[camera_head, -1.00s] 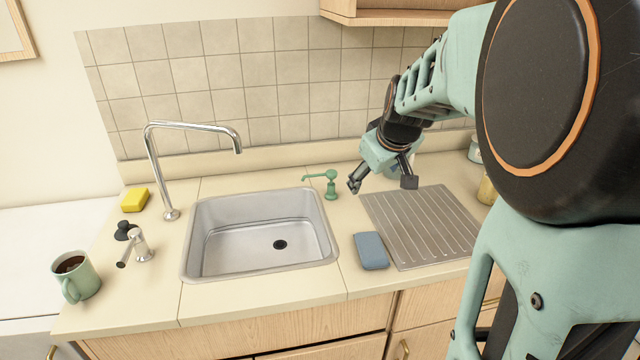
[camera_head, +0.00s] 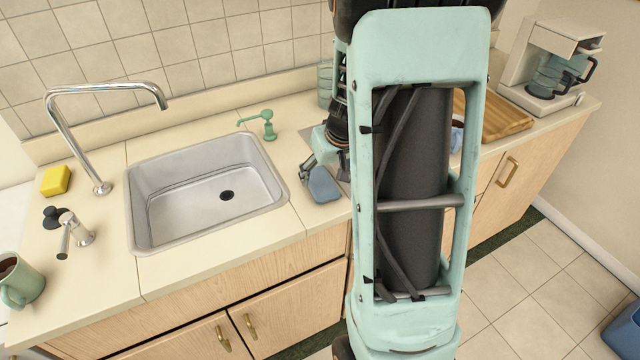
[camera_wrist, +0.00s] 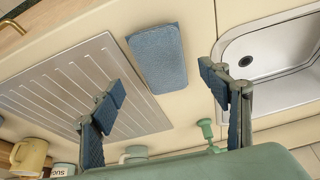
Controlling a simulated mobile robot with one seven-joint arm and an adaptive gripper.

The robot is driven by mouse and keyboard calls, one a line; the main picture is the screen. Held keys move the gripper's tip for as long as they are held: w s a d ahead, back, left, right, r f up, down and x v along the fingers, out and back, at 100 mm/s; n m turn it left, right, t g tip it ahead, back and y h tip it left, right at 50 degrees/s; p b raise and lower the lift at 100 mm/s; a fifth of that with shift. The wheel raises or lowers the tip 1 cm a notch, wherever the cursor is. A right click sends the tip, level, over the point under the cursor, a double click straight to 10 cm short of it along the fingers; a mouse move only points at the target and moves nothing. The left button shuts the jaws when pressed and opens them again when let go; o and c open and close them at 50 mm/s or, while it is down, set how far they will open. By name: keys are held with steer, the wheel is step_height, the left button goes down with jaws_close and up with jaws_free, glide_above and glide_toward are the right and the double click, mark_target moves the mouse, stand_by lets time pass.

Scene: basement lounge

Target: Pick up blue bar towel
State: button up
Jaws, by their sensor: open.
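The blue bar towel (camera_head: 323,184) lies flat and folded on the beige counter, just right of the sink in the head view. In the wrist view the towel (camera_wrist: 158,57) lies beyond the fingertips, between the ribbed drainboard and the sink. My gripper (camera_wrist: 165,88) is open and empty, its two dark fingers spread wide with the towel roughly between their lines. In the head view my gripper (camera_head: 309,172) shows beside the towel's left edge, partly hidden by my arm.
The sink (camera_head: 205,195) is left of the towel. The metal drainboard (camera_wrist: 80,90) adjoins it on the other side. A green soap dispenser (camera_head: 264,124) stands behind. A yellow mug (camera_wrist: 28,155) shows in the wrist view. A wooden board (camera_head: 492,115) and coffee maker (camera_head: 550,65) stand right.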

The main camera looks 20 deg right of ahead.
mark_target(321, 181)
steer(key=shift+w+x, duration=0.2)
steer(key=shift+x, duration=2.35)
steer(key=shift+a+r, duration=0.1)
steer(key=shift+c, duration=0.7)
steer(key=c, duration=1.1)
steer(key=shift+r, duration=0.1)
steer(key=shift+r+p, duration=0.45)
steer(key=shift+r, duration=0.15)
step_height(321, 181, up, 3)
steer(key=shift+f+p, duration=0.2)
steer(key=shift+p, duration=0.6)
steer(key=s+a+r+p, duration=0.2)
steer(key=s+r, duration=0.1)
steer(key=s, duration=0.1)
steer(key=s+a+r+p, duration=0.2)
steer(key=s+r, duration=0.1)
steer(key=s, duration=0.1)
steer(key=s+a+r+p, duration=0.2)
steer(key=s+r, duration=0.1)
steer(key=s, duration=0.1)
steer(key=shift+s+a, duration=0.1)
steer(key=shift+s, duration=0.2)
